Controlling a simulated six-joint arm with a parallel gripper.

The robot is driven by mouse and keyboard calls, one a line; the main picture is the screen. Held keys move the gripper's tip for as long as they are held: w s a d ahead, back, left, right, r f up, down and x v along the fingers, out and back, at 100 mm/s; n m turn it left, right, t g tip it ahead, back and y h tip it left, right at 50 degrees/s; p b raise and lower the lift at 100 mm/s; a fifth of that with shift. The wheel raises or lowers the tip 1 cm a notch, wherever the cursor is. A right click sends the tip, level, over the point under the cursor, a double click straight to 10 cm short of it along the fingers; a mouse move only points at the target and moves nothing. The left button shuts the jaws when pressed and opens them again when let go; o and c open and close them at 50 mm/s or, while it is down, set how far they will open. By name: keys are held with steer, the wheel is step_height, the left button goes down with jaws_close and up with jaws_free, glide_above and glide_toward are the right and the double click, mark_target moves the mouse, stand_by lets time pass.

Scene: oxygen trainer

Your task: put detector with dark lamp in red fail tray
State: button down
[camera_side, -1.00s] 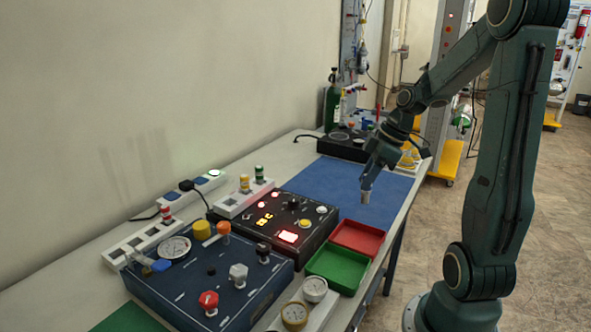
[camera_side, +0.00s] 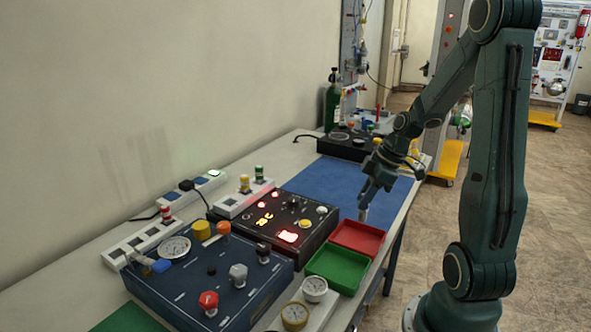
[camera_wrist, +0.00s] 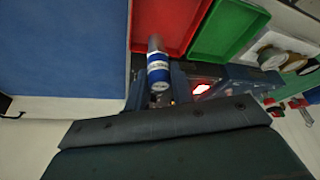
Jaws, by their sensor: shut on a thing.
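My gripper (camera_side: 367,203) is shut on a small light-coloured cylinder, the detector (camera_side: 363,214), which hangs down near the far edge of the red tray. In the wrist view the detector (camera_wrist: 158,70) is a cylinder with a grey end and a white and blue label, held between the fingers (camera_wrist: 160,92). Its grey end overlaps the edge of the red tray in that view. The red fail tray (camera_side: 358,236) looks empty and also shows in the wrist view (camera_wrist: 170,22). I cannot make out a lamp on the detector.
An empty green tray (camera_side: 338,269) adjoins the red one on the near side. A black panel (camera_side: 280,219) with glowing red lights stands to the left. A blue mat (camera_side: 310,180) lies clear behind. A dark blue panel with knobs (camera_side: 200,283) stands nearer.

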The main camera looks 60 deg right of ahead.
steer(key=shift+f, duration=0.25)
steer(key=c, duration=1.1)
jaws_free()
steer(key=shift+r, duration=0.1)
steer(key=shift+v, duration=3.7)
steer(key=shift+a, duration=0.1)
